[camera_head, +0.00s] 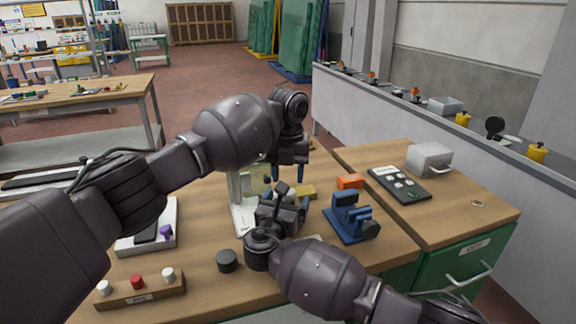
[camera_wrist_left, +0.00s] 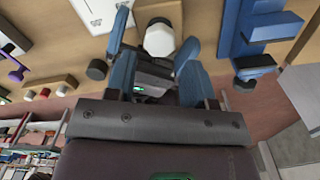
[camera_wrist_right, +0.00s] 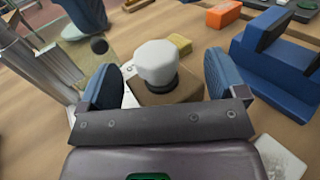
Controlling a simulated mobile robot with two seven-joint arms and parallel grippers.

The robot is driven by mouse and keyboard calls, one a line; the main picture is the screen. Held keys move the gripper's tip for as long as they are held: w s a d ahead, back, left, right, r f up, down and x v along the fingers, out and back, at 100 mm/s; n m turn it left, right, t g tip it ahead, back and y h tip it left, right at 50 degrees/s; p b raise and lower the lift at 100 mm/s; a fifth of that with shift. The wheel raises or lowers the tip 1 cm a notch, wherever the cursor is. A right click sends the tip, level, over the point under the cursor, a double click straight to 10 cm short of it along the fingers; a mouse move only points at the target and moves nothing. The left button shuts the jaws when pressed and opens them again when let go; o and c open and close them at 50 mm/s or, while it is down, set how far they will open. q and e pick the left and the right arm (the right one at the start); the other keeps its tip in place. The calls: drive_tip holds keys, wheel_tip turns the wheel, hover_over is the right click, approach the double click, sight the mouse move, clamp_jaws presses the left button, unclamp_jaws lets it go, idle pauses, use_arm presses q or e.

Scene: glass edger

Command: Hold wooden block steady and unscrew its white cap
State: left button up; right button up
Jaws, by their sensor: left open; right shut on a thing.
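The wooden block (camera_wrist_right: 165,92) with its white cap (camera_wrist_right: 158,62) shows in the right wrist view. My right gripper (camera_wrist_right: 162,80) is shut on the block, a finger on each side; the cap stands upright above the fingers. In the head view my right gripper (camera_head: 283,207) is over the middle of the table and hides the block. My left gripper (camera_head: 289,170) is open just behind it. In the left wrist view the white cap (camera_wrist_left: 159,38) appears between the open blue fingers (camera_wrist_left: 155,55); I cannot tell whether they touch it.
A blue holder (camera_head: 350,218) and an orange block (camera_head: 350,181) stand to the right. A yellow block (camera_head: 303,191) lies close behind my right gripper. A dark round knob (camera_head: 228,260) and a wooden rack of caps (camera_head: 140,292) are at front left. A white tray (camera_head: 130,244) is at left.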

use_arm(q)
drive_tip(key=shift+f, duration=2.85)
drive_tip(key=shift+c, duration=0.3)
drive_tip(key=c, duration=0.7)
drive_tip(key=n, duration=0.4)
drive_tip(key=shift+n, duration=0.3)
drive_tip(key=n, duration=1.8)
drive_tip(key=shift+n, duration=0.3)
drive_tip(key=n, duration=0.4)
